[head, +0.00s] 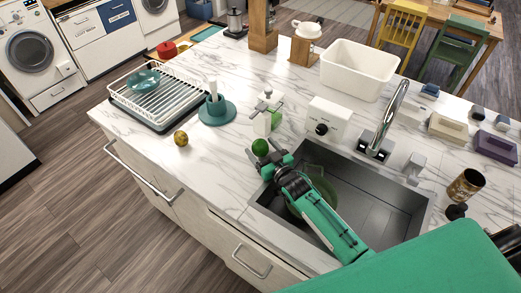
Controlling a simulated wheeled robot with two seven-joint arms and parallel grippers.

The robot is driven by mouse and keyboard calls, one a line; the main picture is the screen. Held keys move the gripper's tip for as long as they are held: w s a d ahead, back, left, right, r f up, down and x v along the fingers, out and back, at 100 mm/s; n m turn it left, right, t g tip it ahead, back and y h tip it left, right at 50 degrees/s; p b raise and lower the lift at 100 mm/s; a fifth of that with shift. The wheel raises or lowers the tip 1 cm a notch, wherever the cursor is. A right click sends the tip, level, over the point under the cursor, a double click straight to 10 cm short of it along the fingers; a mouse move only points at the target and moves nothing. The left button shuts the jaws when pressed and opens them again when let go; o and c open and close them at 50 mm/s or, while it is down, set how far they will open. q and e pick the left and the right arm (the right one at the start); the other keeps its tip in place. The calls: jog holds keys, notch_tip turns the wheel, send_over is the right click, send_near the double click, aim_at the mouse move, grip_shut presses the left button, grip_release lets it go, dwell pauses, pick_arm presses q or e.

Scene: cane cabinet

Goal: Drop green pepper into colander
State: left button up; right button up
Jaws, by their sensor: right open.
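The green pepper (260,147) is a small dark green rounded thing on the marble counter, just beyond the left edge of the sink. My right gripper (268,159) is open, with its fingers right at the near side of the pepper; I cannot tell whether they touch it. A green round vessel, seemingly the colander (325,188), sits in the grey sink (375,207). My right forearm crosses over it and hides much of it. My left gripper is not in view.
A soap bottle (275,118) and a white box with a black knob (328,121) stand behind the pepper. The faucet (388,118) rises behind the sink.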

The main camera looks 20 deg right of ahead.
jog(key=c, duration=1.1)
